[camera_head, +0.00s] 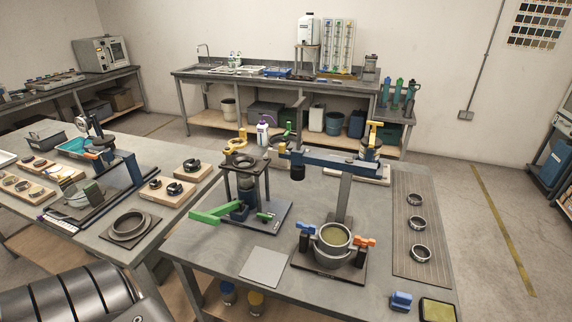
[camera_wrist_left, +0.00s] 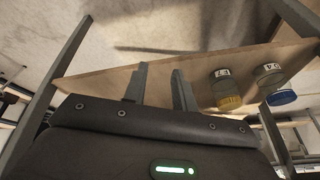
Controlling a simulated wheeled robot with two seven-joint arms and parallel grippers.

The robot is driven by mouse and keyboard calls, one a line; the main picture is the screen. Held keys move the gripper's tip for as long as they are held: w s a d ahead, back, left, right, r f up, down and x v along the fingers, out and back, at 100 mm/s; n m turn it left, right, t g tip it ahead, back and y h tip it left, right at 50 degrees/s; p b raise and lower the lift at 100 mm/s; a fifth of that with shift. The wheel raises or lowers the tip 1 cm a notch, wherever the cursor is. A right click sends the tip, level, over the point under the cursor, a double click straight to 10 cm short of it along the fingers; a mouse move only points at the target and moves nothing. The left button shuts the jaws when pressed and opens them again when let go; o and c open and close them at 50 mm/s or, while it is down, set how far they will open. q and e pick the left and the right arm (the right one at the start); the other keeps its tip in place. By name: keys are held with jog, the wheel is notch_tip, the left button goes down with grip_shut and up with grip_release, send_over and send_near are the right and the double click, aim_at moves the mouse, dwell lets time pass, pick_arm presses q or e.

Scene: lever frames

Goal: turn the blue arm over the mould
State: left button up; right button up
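The blue arm (camera_head: 335,161) is a long horizontal bar on top of a grey post (camera_head: 344,195) on the workbench in the head view. A dark cylinder (camera_head: 298,172) hangs from its left end, behind and left of the mould, not above it. The mould (camera_head: 333,241) is a round grey pot with a greenish top, on a dark base plate with blue and orange handles at its sides. In the left wrist view my left gripper (camera_wrist_left: 160,84) has its two fingers apart with nothing between them. It does not show clearly in the head view. My right gripper is not in view.
A stand with a green lever (camera_head: 215,213) is left of the mould. A grey plate (camera_head: 264,267) lies at the bench's front; several rings (camera_head: 420,253) lie on a mat at right. Jars (camera_wrist_left: 227,102) sit on a wooden shelf (camera_wrist_left: 110,84) beyond my left fingers.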

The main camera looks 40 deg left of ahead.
pick_arm(q)
jog(key=w+r+t, duration=0.1)
jog(key=w+r, duration=0.1)
jog(key=r, duration=0.7)
jog(key=w+a+r+t+p, duration=0.1)
jog(key=w+r, duration=0.1)
jog(key=r, duration=0.8)
jog(key=w+a+r+t, duration=0.1)
jog(key=w+r, duration=0.1)
jog(key=r, duration=0.8)
jog(key=shift+w+a+n+y, duration=0.1)
jog(key=shift+w+n+y, duration=0.3)
jog(key=n+t+y, duration=0.4)
jog(key=t+y, duration=0.1)
jog(key=t, duration=0.5)
send_near(281, 145)
jog(key=w, duration=0.2)
jog(key=p+x, duration=0.1)
jog(key=x, duration=0.2)
jog(key=p+x, duration=0.1)
jog(key=x, duration=0.3)
jog(key=p+x, duration=0.1)
jog(key=x, duration=0.3)
jog(key=shift+s+a, duration=0.1)
jog(key=shift+a, duration=0.2)
jog(key=shift+c, duration=0.2)
grip_shut()
